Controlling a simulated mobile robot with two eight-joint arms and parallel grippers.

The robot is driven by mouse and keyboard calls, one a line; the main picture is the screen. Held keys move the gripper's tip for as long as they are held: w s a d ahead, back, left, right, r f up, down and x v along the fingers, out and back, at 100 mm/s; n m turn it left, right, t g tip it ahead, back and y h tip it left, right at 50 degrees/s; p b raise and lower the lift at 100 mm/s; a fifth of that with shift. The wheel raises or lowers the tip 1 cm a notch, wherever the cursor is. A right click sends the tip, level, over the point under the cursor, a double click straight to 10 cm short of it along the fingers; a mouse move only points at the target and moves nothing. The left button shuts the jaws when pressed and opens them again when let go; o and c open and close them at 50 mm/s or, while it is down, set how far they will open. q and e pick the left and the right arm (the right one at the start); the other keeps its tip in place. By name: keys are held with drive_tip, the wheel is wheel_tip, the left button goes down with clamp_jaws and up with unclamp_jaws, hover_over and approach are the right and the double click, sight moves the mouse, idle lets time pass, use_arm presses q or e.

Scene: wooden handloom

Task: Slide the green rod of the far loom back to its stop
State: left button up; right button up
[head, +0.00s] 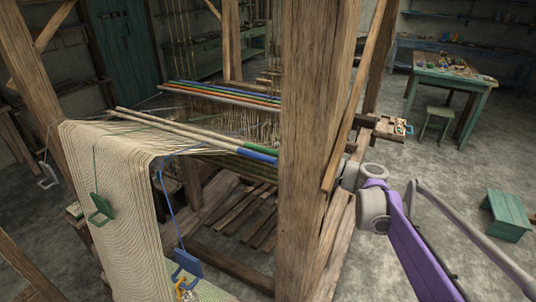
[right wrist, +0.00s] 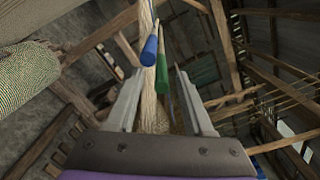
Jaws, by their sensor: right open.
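The loom carries two long pale rods side by side across its warp. The green rod (head: 257,149) has a green end and lies just behind the blue-ended rod (head: 256,157) in the head view. Both ends run up to the thick wooden post, which hides anything past it. In the right wrist view the green end (right wrist: 162,76) shows between the fingers of my right gripper (right wrist: 160,69), with the blue end (right wrist: 149,50) up and left of it. The fingers are open, with no clear contact on the green end. The post hides these fingers in the head view. My left gripper is not in view.
The thick post (head: 312,130) stands close beside my right wrist, with a slanted beam along it. Coloured bars (head: 222,93) cross the loom behind the rods. Cloth (head: 120,165) hangs at the front left with green and blue hooks. A green stool (head: 508,215) stands right.

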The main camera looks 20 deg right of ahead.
drive_tip(key=v, duration=0.5)
drive_tip(key=shift+s, duration=0.1)
idle(0.4)
